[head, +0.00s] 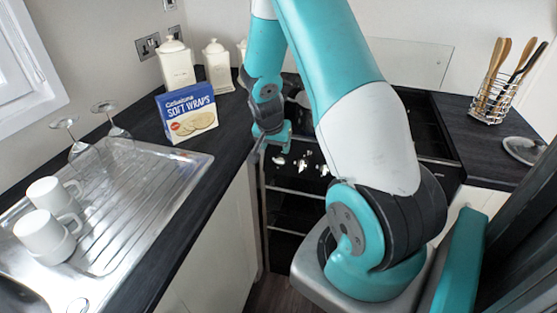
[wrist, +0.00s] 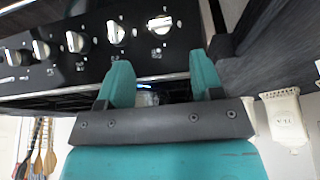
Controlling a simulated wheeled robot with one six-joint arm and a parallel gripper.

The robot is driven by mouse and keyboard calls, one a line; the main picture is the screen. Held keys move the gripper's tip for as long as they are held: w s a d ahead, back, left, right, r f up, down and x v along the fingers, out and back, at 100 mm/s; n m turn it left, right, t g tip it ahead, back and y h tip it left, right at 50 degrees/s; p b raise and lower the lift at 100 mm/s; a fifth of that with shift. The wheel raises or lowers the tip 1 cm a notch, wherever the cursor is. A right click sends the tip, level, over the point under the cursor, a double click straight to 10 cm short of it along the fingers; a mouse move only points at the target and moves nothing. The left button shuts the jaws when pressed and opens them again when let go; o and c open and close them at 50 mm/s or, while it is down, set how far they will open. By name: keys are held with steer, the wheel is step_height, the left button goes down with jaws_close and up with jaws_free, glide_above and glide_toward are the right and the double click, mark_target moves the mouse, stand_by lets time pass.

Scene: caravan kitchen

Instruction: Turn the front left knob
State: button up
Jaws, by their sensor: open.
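The stove's black front panel carries a row of several silver knobs. In the wrist view, which looks turned over, the knob at the right end (wrist: 160,24) lies just beyond the fingertips, with another knob (wrist: 116,32) beside it. The labels are too small to tell which is the front left knob. In the head view, the leftmost visible knob (head: 278,160) is just below my gripper (head: 272,137). My gripper also shows in the wrist view (wrist: 162,76), its two teal fingers apart with no knob between them. My arm hides part of the stove.
The dark counter edge (wrist: 265,65) is close beside the fingers in the wrist view. A soft wraps box (head: 188,112) and canisters (head: 176,64) stand on the left counter by the sink (head: 150,190). A utensil rack (head: 494,100) stands at right.

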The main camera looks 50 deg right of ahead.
mark_target(279, 162)
steer(key=p+x, duration=0.1)
steer(key=x, duration=0.9)
steer(key=shift+a, duration=0.1)
steer(key=shift+c, duration=0.3)
steer(key=c, duration=0.9)
steer(key=shift+o, duration=0.2)
